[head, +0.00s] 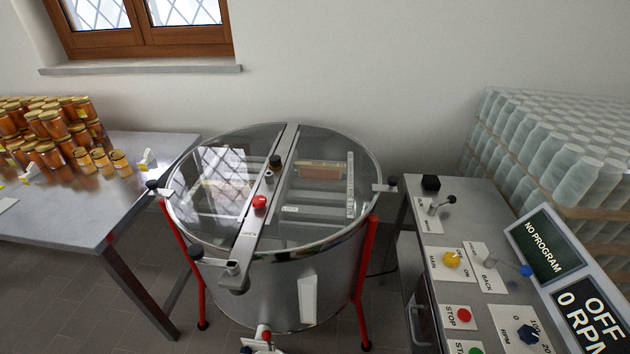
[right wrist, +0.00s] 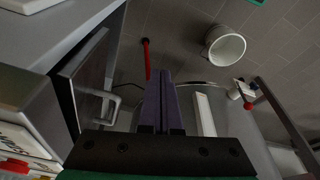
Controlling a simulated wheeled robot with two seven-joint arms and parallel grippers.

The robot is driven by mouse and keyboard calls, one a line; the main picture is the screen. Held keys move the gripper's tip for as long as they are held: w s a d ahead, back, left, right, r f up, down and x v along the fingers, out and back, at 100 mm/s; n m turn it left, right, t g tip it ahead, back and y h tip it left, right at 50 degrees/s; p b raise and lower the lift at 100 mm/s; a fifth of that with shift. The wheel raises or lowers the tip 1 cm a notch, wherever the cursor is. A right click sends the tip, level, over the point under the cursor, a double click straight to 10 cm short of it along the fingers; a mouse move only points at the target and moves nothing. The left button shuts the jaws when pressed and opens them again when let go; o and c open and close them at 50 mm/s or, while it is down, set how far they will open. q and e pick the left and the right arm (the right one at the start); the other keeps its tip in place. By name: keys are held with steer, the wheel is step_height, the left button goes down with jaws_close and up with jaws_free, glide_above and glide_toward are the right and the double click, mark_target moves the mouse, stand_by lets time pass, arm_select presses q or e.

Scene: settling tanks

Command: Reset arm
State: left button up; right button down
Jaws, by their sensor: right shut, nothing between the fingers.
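My right gripper (right wrist: 160,88) shows in the right wrist view. Its two dark fingers are together with nothing between them. It points down past the side of a grey cabinet (right wrist: 85,75) with a metal handle, with the tiled floor beyond. In the head view neither gripper is in view, and my left gripper shows in no frame.
A round steel tank (head: 275,285) with a clear lid and red legs stands in the middle. Honey jars (head: 45,125) crowd the left table (head: 105,205). A control bench (head: 430,255) and stacked empty jars (head: 560,150) are on the right. A white bucket (right wrist: 224,46) stands on the floor.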

steer(key=s+d+f+g+b, duration=0.15)
steer(key=s+f, duration=0.25)
steer(key=f, duration=0.6)
steer(key=s+f+t+b, duration=0.15)
steer(key=s+f, duration=0.25)
steer(key=f, duration=0.5)
steer(key=s+d+f+g+b, duration=0.1)
steer(key=s+f+b, duration=0.2)
steer(key=s+f, duration=0.6)
steer(key=shift+s+d+f+g, duration=0.2)
steer(key=shift+s+d+g, duration=0.2)
steer(key=shift+s, duration=0.8)
